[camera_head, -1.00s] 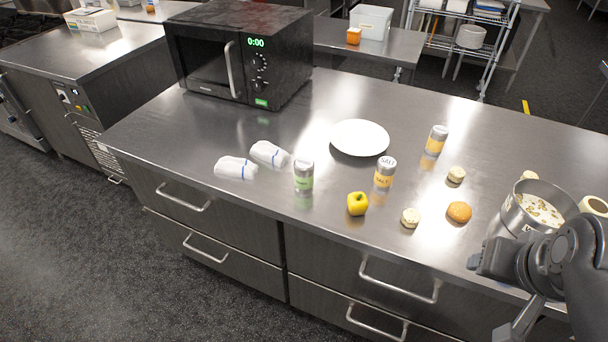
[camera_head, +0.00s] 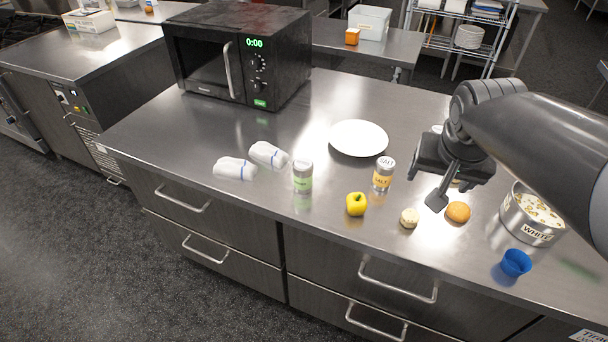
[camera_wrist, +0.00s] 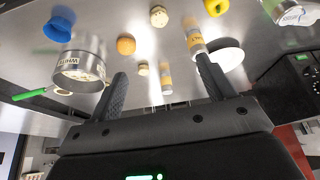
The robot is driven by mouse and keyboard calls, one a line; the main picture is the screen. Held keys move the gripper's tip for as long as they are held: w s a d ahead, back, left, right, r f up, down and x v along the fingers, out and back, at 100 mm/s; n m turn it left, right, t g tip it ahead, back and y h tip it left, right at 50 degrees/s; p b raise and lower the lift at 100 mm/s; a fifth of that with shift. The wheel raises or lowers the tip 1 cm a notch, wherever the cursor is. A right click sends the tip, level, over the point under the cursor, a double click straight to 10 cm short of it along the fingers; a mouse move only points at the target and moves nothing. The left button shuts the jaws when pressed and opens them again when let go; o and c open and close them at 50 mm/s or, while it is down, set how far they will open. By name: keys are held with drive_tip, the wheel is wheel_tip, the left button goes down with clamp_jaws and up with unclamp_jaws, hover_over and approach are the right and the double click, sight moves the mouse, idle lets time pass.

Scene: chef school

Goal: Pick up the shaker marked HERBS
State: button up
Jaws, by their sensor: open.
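A shaker with a green label and grey cap (camera_head: 303,176) stands upright on the steel counter, left of the yellow apple; its lettering is too small to read. In the wrist view a shaker with green on it (camera_wrist: 292,12) shows at the top right, partly cut off. A shaker marked SALT with a yellow-orange label (camera_head: 383,175) stands to its right, and also shows in the wrist view (camera_wrist: 195,40). My gripper (camera_head: 430,183) is open and empty above the right part of the counter, well right of the green-labelled shaker.
A white plate (camera_head: 358,138), rolled towels (camera_head: 235,169) and microwave (camera_head: 238,60) lie behind or left. The front-left counter is clear.

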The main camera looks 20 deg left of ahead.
drive_tip(key=w+a+f+n, duration=0.1)
drive_tip(key=w+a+f, duration=0.15)
drive_tip(key=a, duration=0.45)
drive_tip(key=w+a+f, duration=0.1)
drive_tip(key=w+a, duration=0.3)
drive_tip(key=a, duration=0.4)
hover_over(304, 169)
drive_tip(key=s, duration=0.1)
wheel_tip(304, 169, down, 7)
drive_tip(key=shift+n+g, duration=0.3)
drive_tip(key=shift+g, duration=0.1)
drive_tip(key=x, duration=0.7)
drive_tip(key=a+x, duration=0.1)
drive_tip(key=x, duration=0.2)
drive_tip(key=shift+w+f, duration=0.1)
drive_tip(key=shift+f, duration=0.05)
drive_tip(key=shift+c, duration=0.2)
drive_tip(key=c, duration=1.1)
